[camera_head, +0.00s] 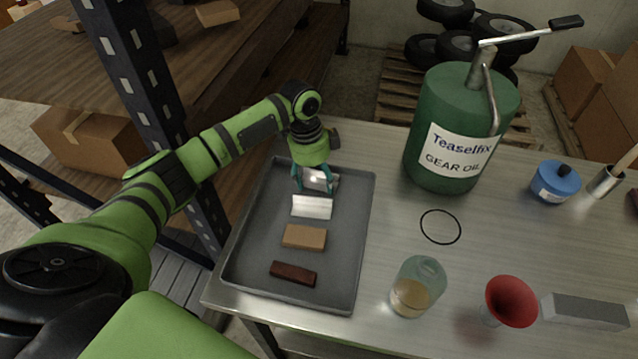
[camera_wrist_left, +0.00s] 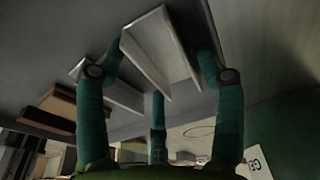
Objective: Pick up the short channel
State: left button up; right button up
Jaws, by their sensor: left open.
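Two pale metal profile pieces lie in the grey tray (camera_head: 365,215). The far one, a short channel (camera_head: 320,178), shows its folded walls in the left wrist view (camera_wrist_left: 160,47). The nearer piece (camera_head: 312,207) is a bright folded strip, also seen in the left wrist view (camera_wrist_left: 122,97). My left gripper (camera_head: 314,188) is over the far end of the tray, pointing down. It is open, with its teal fingers around the channel; whether they touch it I cannot tell. The fingers partly hide the channel in the head view. My right gripper is not in view.
A tan block (camera_head: 304,237) and a dark brown block (camera_head: 293,273) lie nearer in the tray. Right of it stand a green gear oil can (camera_head: 455,125), a glass jar (camera_head: 417,285) and a red funnel (camera_head: 510,301). A black ring (camera_head: 441,211) lies flat. A shelf post (camera_head: 150,95) stands left.

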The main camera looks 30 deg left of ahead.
pick_arm(q)
jog(key=c, duration=1)
jog(key=shift+o, duration=0.2)
jog(key=shift+r, duration=0.15)
